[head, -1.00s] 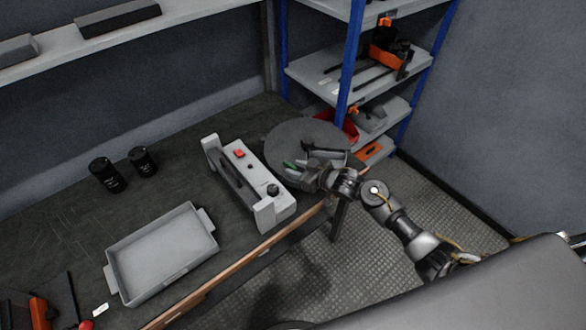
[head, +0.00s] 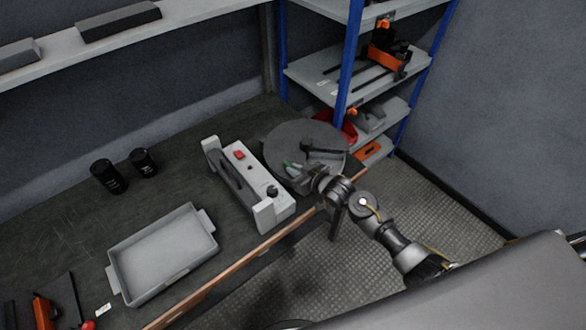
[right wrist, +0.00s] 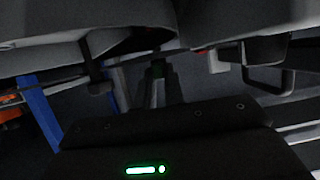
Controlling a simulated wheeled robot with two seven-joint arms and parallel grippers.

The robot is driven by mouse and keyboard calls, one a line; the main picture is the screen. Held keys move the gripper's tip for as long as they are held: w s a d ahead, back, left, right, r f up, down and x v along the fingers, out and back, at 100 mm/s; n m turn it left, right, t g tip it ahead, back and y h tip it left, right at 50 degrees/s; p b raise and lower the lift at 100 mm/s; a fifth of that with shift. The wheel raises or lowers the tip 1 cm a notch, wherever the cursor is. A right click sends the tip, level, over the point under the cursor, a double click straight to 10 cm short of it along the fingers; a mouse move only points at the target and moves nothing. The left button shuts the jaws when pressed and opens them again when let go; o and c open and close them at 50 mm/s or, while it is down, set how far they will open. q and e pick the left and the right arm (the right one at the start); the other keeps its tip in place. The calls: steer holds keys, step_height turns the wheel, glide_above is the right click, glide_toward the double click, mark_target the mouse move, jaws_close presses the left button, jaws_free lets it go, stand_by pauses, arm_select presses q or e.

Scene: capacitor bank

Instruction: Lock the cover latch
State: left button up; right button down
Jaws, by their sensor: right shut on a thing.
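A light grey unit (head: 262,190) with raised end posts, a dark bar (head: 230,174), a red button (head: 239,155) and a black knob (head: 272,191) sits on the bench. I cannot tell which part is the cover latch. My right gripper (head: 302,180) is just right of the unit, over the near edge of a dark round disc (head: 285,135). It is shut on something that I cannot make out. A small green item (head: 288,164) shows beside its fingers. The right wrist view is dark and cluttered. My left gripper is not in view.
A grey tray (head: 113,272) and two black cylinders (head: 108,176) (head: 143,162) stand left on the bench. A black-handled thing (head: 322,149) lies on the disc. A blue-post shelf (head: 350,65) stands behind. The bench between cylinders and unit is clear.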

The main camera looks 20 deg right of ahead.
steer(key=shift+a+m+h, duration=0.2)
steer(key=shift+m+h, duration=0.1)
steer(key=shift+h, duration=0.1)
steer(key=c, duration=1.5)
jaws_free()
steer(key=shift+s+d, duration=0.15)
steer(key=v, duration=1)
steer(key=shift+s+r+b, duration=0.1)
steer(key=shift+s+b, duration=0.15)
steer(key=shift+b, duration=0.15)
steer(key=shift+s, duration=0.1)
